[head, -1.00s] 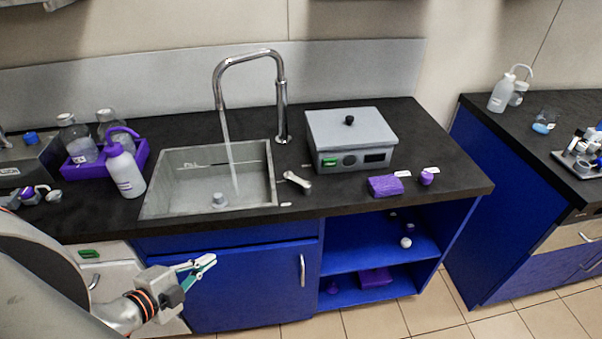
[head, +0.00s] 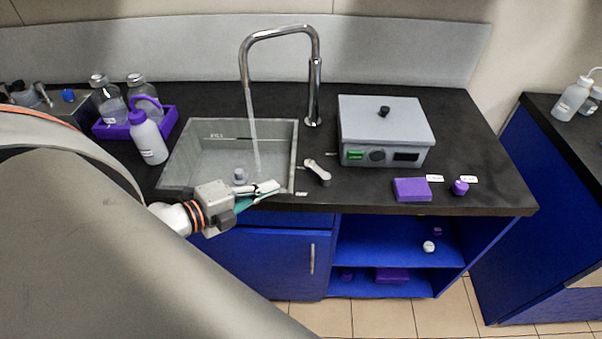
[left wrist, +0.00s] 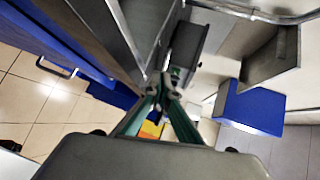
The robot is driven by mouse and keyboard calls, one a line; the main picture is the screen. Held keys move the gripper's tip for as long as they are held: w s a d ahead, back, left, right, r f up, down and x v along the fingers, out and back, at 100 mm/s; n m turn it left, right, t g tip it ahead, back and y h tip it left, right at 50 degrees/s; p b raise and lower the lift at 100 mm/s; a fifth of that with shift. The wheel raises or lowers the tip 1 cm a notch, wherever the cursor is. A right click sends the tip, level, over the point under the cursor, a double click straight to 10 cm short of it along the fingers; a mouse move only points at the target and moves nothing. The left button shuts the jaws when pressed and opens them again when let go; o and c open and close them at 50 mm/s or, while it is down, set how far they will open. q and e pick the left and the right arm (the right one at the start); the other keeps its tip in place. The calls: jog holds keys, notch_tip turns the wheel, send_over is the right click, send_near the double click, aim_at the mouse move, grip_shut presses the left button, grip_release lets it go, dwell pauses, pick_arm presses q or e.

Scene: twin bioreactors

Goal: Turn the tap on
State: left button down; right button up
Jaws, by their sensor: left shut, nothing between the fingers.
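The tap (head: 314,95) is a tall chrome spout arched over the grey sink (head: 205,150). A thin stream of water (head: 255,140) falls from it into the basin. A pale metal lever (head: 317,170) lies on the black counter just right of the sink. My left gripper (head: 272,188) is shut and empty at the sink's front right edge, left of the lever and apart from it. Its closed greenish fingertips show in the left wrist view (left wrist: 168,92). I cannot make out the lever in that view. My right gripper is not in view.
A grey box (head: 385,130) stands right of the lever, with a purple block (head: 411,190) and a purple knob-like item (head: 460,187) in front. A purple tray (head: 108,130) with bottles and a purple-capped wash bottle (head: 148,138) stand left of the sink.

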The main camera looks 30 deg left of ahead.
pick_arm(q)
send_near(310, 169)
jog(key=shift+w+d+f, duration=0.15)
jog(key=shift+w+f, duration=0.3)
jog(key=shift+w, duration=0.05)
jog(key=shift+w+d+f, duration=0.2)
jog(key=shift+w+f, duration=0.2)
jog(key=shift+w, duration=0.15)
jog(key=shift+r+p+x, duration=0.15)
jog(key=shift+r+x, duration=0.05)
jog(key=shift+x, duration=0.8)
jog(key=shift+r+p+x, duration=0.15)
jog(key=shift+r+x, duration=0.1)
jog(key=shift+x, duration=0.7)
jog(key=shift+w, duration=0.1)
jog(key=shift+w+a+m+h+b, duration=0.1)
jog(key=shift+w+m+h+b, duration=0.1)
jog(key=shift+m+h+b, duration=0.25)
